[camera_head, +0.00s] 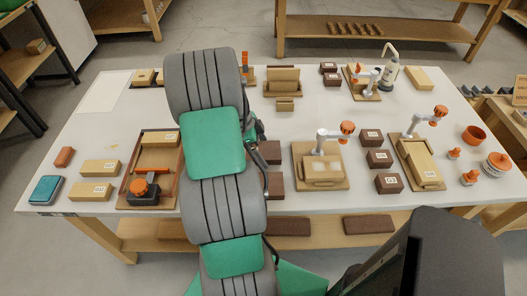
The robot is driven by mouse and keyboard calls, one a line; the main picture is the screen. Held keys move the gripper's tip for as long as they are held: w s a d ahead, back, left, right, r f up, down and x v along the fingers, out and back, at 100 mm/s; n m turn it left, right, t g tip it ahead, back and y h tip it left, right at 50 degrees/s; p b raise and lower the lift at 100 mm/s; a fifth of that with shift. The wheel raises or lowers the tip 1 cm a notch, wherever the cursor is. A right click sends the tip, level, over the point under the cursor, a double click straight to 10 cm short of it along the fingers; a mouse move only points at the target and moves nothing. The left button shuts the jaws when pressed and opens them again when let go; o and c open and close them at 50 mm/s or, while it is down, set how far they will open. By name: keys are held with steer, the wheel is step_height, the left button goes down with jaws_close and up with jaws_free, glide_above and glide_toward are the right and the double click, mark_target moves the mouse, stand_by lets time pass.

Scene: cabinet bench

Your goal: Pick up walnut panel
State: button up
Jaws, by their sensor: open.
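Two dark brown, walnut-coloured flat pieces lie on the white bench just right of my arm, a rear one (270,152) and a front one (275,185). My arm hides their left parts. Two long dark brown boards lie on the shelf under the bench, a left board (289,226) and a right board (368,224). I cannot tell which of these is the walnut panel. My green and grey arm crosses the middle of the view. A small black part of mine shows at its right edge. My gripper's fingers are hidden behind the arm, so their place relative to the pieces is unseen.
The white bench (110,125) is crowded. Right of the dark pieces stand a wooden fixture with an orange-knobbed clamp (322,172), several brown boxes (379,159) and another clamp fixture (418,163). Left are a framed tray (127,175) and wooden blocks (101,167).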

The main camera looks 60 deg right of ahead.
steer(key=c, duration=1.5)
